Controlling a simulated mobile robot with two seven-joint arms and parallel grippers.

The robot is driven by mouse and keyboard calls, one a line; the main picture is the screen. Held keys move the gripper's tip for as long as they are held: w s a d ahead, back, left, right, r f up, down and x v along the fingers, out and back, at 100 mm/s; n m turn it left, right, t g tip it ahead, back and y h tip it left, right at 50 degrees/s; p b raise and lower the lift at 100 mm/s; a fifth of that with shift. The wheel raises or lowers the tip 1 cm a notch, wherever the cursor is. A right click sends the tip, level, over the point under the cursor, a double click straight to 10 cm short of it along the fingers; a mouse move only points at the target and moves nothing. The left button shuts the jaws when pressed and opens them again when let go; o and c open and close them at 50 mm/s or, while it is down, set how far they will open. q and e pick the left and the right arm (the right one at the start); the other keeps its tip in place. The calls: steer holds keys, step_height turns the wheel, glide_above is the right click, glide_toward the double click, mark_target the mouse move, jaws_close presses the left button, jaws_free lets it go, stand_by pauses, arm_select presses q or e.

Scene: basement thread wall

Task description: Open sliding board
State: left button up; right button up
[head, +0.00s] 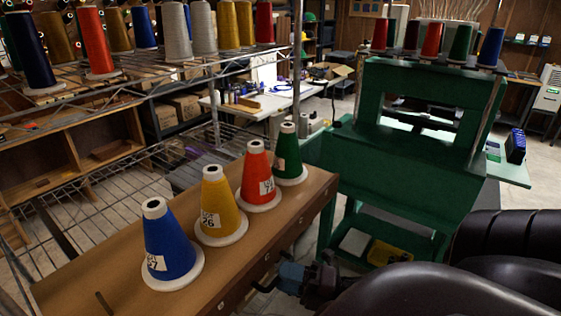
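The brown wooden board (110,262) runs from the lower left to the middle. Several thread cones stand upright on it in a row: blue (168,245), yellow (216,203), red (257,172) and green (288,155). Its front face (243,283) shows small dark round spots. A short dark peg (105,302) is on the board at the lower left. My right gripper (268,287) is low, just in front of the front face; I cannot tell whether it touches or how far its fingers are apart. My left gripper is not in view.
A wire rack (90,190) with more thread cones stands behind the board at left. A green machine frame (400,150) with cones on top stands at right, close to the board's far end. A white table (265,105) is behind.

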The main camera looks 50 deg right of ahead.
steer(key=b+v, duration=0.1)
steer(key=v, duration=0.8)
stand_by(0.3)
steer(key=shift+d, duration=0.1)
steer(key=w+d+f+m+g+h, duration=0.1)
steer(key=w+d+f+m+h, duration=0.1)
steer(key=f+m+h, duration=0.55)
steer(key=w+d+f+m+g+h, duration=0.15)
steer(key=m+h, duration=0.25)
steer(key=m, duration=0.6)
steer(key=w+a+f+m+g+y, duration=0.1)
steer(key=w+a+f+m+g, duration=0.1)
steer(key=a, duration=0.5)
steer(key=w+a+f+m+g+y, duration=0.1)
steer(key=w+a+f+m, duration=0.1)
steer(key=a+f, duration=0.3)
steer(key=a+m, duration=0.1)
steer(key=a, duration=0.1)
steer(key=shift+w+a+m+g, duration=0.15)
steer(key=shift+a+m+g, duration=0.1)
steer(key=shift+m+g, duration=0.1)
